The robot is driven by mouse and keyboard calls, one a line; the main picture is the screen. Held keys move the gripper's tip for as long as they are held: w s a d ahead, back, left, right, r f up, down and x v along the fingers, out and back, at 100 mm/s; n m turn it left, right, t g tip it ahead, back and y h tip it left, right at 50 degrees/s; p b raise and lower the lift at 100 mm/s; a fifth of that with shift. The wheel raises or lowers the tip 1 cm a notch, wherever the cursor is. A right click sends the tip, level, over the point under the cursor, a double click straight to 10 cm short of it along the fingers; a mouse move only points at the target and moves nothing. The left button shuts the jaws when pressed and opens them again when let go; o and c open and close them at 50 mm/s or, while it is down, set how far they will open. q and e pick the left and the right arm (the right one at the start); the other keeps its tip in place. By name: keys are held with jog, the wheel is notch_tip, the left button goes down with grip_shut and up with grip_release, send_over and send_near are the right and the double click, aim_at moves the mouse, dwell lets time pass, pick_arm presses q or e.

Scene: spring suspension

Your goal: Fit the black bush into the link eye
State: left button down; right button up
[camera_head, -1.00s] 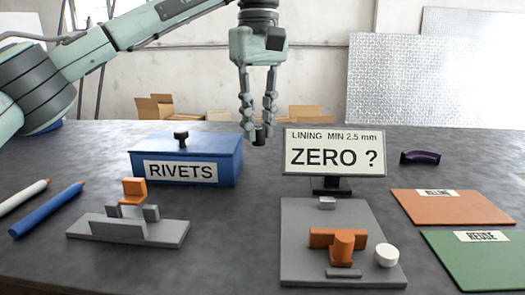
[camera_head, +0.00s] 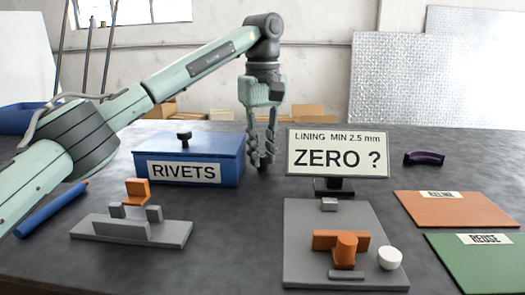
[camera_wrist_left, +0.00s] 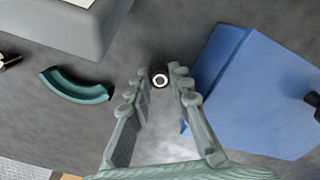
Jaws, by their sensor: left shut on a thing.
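My left gripper (camera_head: 262,162) hangs fingers-down between the blue box and the sign, low near the table top. In the left wrist view its fingertips (camera_wrist_left: 160,75) are closed in on the black bush (camera_wrist_left: 160,81), which shows end-on as a small dark ring with a pale centre. In the head view the bush is not clear among the fingertips. I cannot pick out a link eye for certain. A grey fixture with an orange block (camera_head: 343,247) stands at front right, and another grey fixture (camera_head: 130,230) at front left. My right gripper is not in view.
The blue RIVETS box (camera_head: 200,158) is close on the gripper's left, and the ZERO ? sign (camera_head: 337,153) close on its right. A teal curved piece (camera_wrist_left: 75,92) lies behind the sign. Orange (camera_head: 455,207) and green (camera_head: 480,262) mats lie right. The table middle is clear.

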pick_arm(q)
jog(key=shift+f, duration=0.15)
jog(key=c, duration=1.4)
grip_release()
jog(key=shift+c, duration=0.2)
jog(key=shift+o, duration=0.2)
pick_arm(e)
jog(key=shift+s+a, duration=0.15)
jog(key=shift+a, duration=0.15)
